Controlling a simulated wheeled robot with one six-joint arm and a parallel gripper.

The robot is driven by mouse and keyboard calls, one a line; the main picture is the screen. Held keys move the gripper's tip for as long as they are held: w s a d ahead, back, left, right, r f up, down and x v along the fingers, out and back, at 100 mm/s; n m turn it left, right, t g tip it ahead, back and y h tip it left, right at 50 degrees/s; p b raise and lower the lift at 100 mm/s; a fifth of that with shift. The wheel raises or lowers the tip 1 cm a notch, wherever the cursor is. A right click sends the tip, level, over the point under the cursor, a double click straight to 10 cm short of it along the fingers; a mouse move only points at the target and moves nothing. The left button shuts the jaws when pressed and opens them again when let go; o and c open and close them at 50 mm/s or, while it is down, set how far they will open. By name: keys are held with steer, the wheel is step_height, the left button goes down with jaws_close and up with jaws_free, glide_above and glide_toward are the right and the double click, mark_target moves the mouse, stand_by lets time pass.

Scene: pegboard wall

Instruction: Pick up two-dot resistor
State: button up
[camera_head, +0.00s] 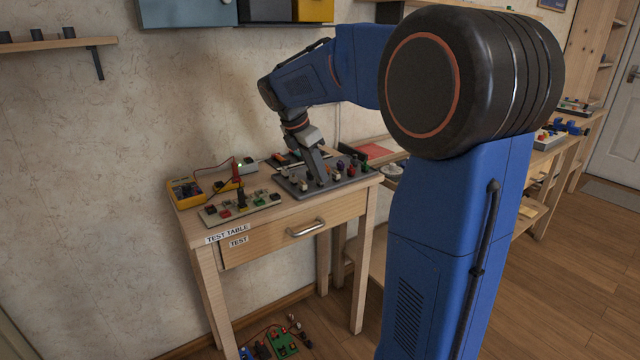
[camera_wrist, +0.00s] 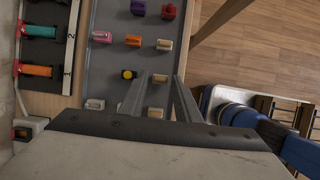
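My gripper (camera_wrist: 160,90) is open in the wrist view, its two fingers apart and pointing down over a grey parts board (camera_wrist: 112,65). A small cream part (camera_wrist: 160,78) shows between the fingertips, and another cream part (camera_wrist: 155,112) sits between the fingers nearer the palm. Neither is visibly gripped. Dots are too small to read, so I cannot tell which part is the two-dot resistor. In the head view my gripper (camera_head: 318,172) is low over the same board (camera_head: 350,182) on the test table; its fingertips blend with the parts there.
A yellow multimeter (camera_head: 187,193) and a circuit board (camera_head: 240,208) occupy the table's left side.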

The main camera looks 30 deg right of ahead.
steer(key=shift+d+f, duration=0.2)
steer(key=shift+f, duration=0.2)
jaws_close()
